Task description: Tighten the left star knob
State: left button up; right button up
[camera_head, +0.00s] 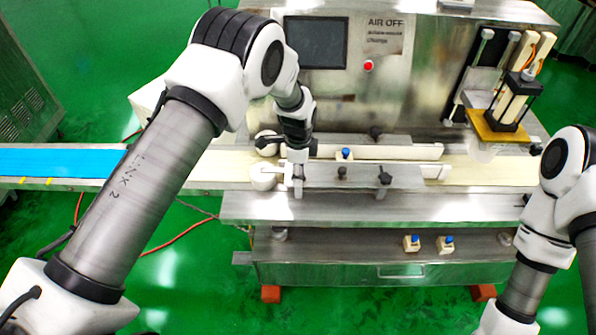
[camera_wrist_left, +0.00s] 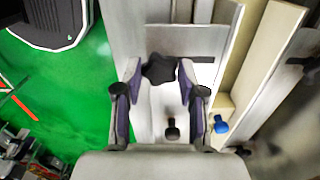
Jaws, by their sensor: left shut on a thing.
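In the left wrist view the black left star knob (camera_wrist_left: 160,68) sits between the two fingertips of my left gripper (camera_wrist_left: 160,80), which is shut on it. In the head view my left gripper (camera_head: 298,178) points down at the left end of the front metal guide plate (camera_head: 362,182), and it hides this knob. A small black knob (camera_head: 342,172) stands just right of the gripper, also seen in the left wrist view (camera_wrist_left: 172,130). Another black star knob (camera_head: 385,178) stands farther right on the plate. My right gripper is outside the head view.
A pale conveyor belt (camera_head: 480,172) runs behind the plate, with a blue belt (camera_head: 60,162) at left. A blue-capped block (camera_head: 345,154) stands near the guides. Two more, (camera_head: 411,242) and (camera_head: 445,243), stand on the lower shelf. A press unit (camera_head: 508,100) is at right.

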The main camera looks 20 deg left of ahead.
pick_arm(q)
jog(key=shift+s+f, duration=0.1)
jog(key=shift+s, duration=0.05)
jog(key=o, duration=1.1)
jog(key=shift+o, duration=0.2)
jog(key=shift+d, duration=0.1)
notch_tip(320, 180, up, 12)
